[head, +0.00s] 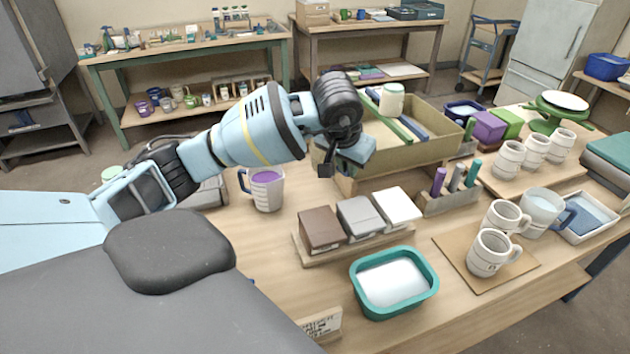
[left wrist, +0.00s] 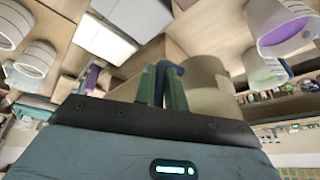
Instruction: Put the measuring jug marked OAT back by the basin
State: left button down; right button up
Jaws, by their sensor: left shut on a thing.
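My left gripper (head: 350,158) is over the table, at the front left of the wooden tray. In the left wrist view its fingers (left wrist: 162,88) are shut on the dark blue handle of a measuring jug (left wrist: 207,80), whose pale round body is beside them. In the head view I cannot make out the held jug behind the gripper, and no marking on it is readable. The teal basin (head: 392,284) with pale liquid stands at the table's front. Another jug (head: 267,188), with purple contents and a blue handle, stands left of the gripper. My right gripper is not in view.
Three boxes (head: 360,215) stand on a board behind the basin. Mugs (head: 493,252) stand on a board to the right, near a blue-handled jug (head: 541,212). A white container (head: 391,101) is at the wooden tray (head: 425,150).

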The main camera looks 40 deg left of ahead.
pick_arm(q)
jog(key=w+a, duration=0.1)
jog(key=a, duration=0.1)
jog(key=w+a+r+n, duration=0.1)
jog(key=a, duration=0.1)
jog(key=w+a+r+n+b, duration=0.1)
jog(key=a, duration=0.1)
jog(key=shift+w+a+r+y, duration=0.25)
jog(key=shift+w+a+y, duration=0.1)
jog(key=shift+a+y, duration=0.05)
jog(key=shift+w+a+r, duration=0.15)
jog(key=shift+a+r, duration=0.1)
jog(key=shift+a, duration=0.1)
notch_tip(320, 180, down, 18)
jog(key=shift+f, duration=0.2)
jog(key=c, duration=1.5)
grip_release()
jog(key=shift+d, duration=0.1)
jog(key=shift+o, duration=0.2)
jog(key=shift+r, duration=0.1)
